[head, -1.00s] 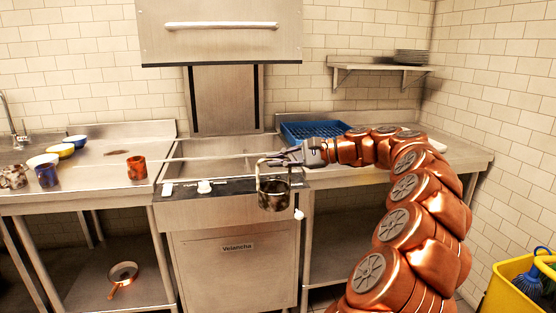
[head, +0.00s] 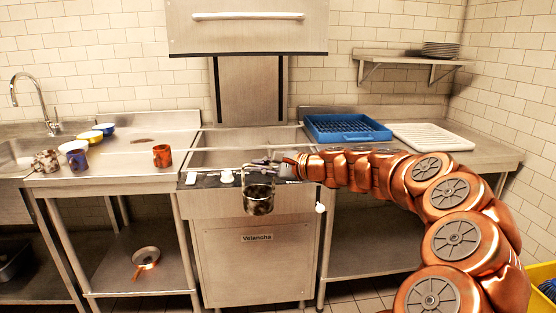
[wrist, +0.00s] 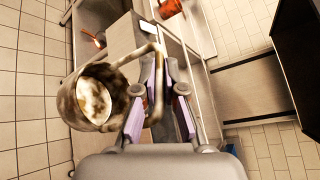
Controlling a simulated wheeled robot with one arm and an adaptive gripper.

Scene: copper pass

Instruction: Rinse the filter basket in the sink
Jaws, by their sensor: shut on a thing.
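The filter basket (head: 259,198) is a dark, stained metal cup with a tall loop handle. It hangs in front of the dishwasher's control panel. My gripper (head: 262,164) is shut on its handle. In the wrist view the basket (wrist: 88,103) hangs at the left of my gripper (wrist: 160,100), with pale and brown stains on its inside. The handle passes between the fingers. The sink (head: 22,153) is at the far left of the counter, with a curved tap (head: 37,92) behind it.
A speckled mug, a blue cup and an orange mug (head: 162,156) stand on the left counter, with several bowls (head: 90,136) behind. The dishwasher (head: 255,255) is directly behind the basket. A blue rack (head: 345,130) and white tray (head: 430,138) lie on the right counter.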

